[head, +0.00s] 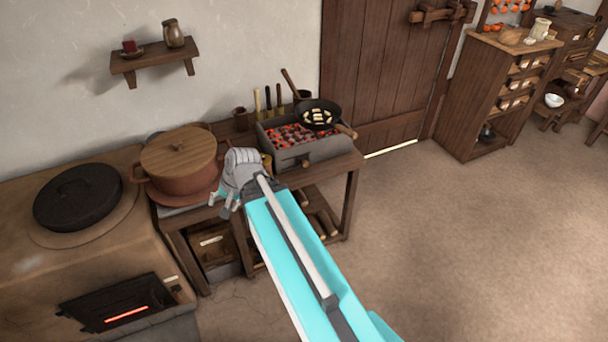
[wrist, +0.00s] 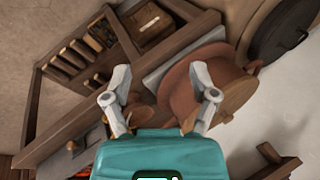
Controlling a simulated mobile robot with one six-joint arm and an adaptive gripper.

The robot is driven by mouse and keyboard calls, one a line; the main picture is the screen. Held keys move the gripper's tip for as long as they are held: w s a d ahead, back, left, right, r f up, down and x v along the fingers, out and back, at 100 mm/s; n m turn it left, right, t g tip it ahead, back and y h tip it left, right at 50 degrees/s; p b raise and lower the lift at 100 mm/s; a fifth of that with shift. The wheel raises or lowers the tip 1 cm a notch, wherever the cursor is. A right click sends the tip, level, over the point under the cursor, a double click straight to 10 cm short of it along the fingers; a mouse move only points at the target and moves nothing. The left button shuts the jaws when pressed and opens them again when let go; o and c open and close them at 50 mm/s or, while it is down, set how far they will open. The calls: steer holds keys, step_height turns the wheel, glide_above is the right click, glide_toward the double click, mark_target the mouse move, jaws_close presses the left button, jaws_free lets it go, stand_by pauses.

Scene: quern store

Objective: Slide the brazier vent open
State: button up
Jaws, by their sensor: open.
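The brazier (head: 290,155) is a grey box of glowing coals on the wooden table. A small dark knob (head: 306,162), apparently its vent's, is on the front face. In the wrist view the brazier's grey side (wrist: 58,165) is at the lower left, with a small brown knob (wrist: 72,147) on it. My gripper (head: 220,204) is left of the brazier, in front of the lidded pot. In the wrist view my gripper (wrist: 162,102) has its fingers apart with nothing visibly held. My arm hides part of the table front. I cannot tell the vent's position.
A black pan (head: 318,115) rests over the coals. A clay pot (head: 180,178) with a wooden lid stands left of the brazier. A clay stove (head: 60,235) with a glowing opening is farther left. The floor (head: 460,250) on the right is clear.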

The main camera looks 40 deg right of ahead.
steer(key=w+d+f+m+t+y+b, duration=0.1)
steer(key=w+d+f+m+t+b, duration=0.3)
steer(key=d+f+m+b, duration=0.3)
steer(key=m+t+h+b, duration=0.9)
steer(key=m+t+b, duration=0.1)
steer(key=m+b, duration=1.45)
glide_toward(306, 165)
steer(key=s, duration=0.3)
steer(key=shift+a+r, duration=0.1)
steer(key=shift+a, duration=0.2)
steer(key=shift+w, duration=0.1)
steer(key=x, duration=1.3)
steer(key=shift+w, duration=0.35)
jaws_close()
